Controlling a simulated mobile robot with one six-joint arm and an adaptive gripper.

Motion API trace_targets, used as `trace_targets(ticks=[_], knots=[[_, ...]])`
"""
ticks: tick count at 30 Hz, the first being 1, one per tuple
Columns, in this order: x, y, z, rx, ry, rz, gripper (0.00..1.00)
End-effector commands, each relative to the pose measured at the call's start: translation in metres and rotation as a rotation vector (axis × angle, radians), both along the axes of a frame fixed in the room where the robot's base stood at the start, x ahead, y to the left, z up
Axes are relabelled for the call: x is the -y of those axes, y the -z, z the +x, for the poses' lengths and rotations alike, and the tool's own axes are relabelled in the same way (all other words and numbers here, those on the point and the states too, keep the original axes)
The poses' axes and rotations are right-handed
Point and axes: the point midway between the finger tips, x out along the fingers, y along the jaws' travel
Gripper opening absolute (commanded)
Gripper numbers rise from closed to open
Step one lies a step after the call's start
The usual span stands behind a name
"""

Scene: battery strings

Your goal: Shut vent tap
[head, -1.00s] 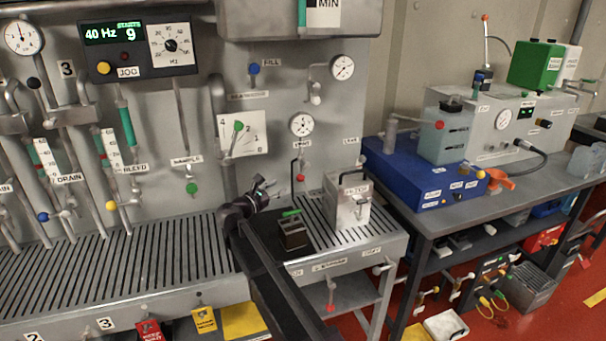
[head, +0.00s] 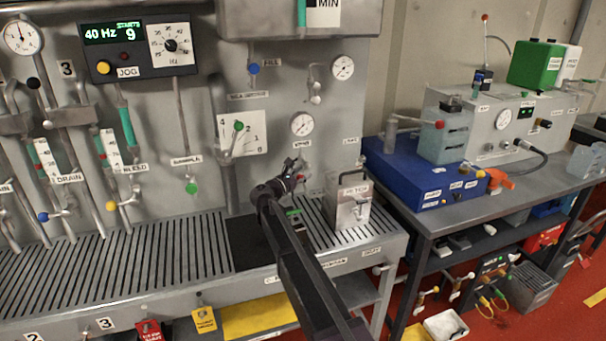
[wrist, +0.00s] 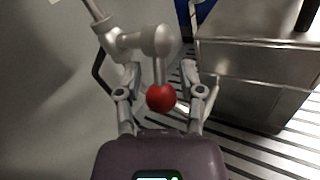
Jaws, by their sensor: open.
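The vent tap (wrist: 138,42) is a grey pipe fitting in the wrist view. Its short lever ends in a red ball (wrist: 161,97) and points down in that view. My gripper (wrist: 160,82) is open, with one finger on each side of the red ball. I cannot tell whether either finger touches it. In the head view my gripper (head: 294,170) is at the panel below the small gauge, and it hides most of the tap. A bit of red (head: 300,178) shows at the fingers.
A metal box with a handle (head: 352,203) stands on the slatted bench (head: 180,262) just right of my gripper. A small dark block with a green top (head: 293,212) is partly behind my arm. The grey panel (head: 215,60) rises behind.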

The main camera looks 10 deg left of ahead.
Motion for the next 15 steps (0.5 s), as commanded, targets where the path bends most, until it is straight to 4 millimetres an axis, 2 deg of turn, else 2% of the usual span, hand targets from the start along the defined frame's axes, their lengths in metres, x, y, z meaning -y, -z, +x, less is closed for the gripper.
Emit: trace_targets(ticks=[12,13,15], knots=[[0.0033,0.0,0.0049,0.0,0.0,0.0,0.5],[0.0034,0.0,0.0048,0.0,0.0,0.0,0.47],[0.0033,0.0,0.0048,0.0,0.0,0.0,0.26]])
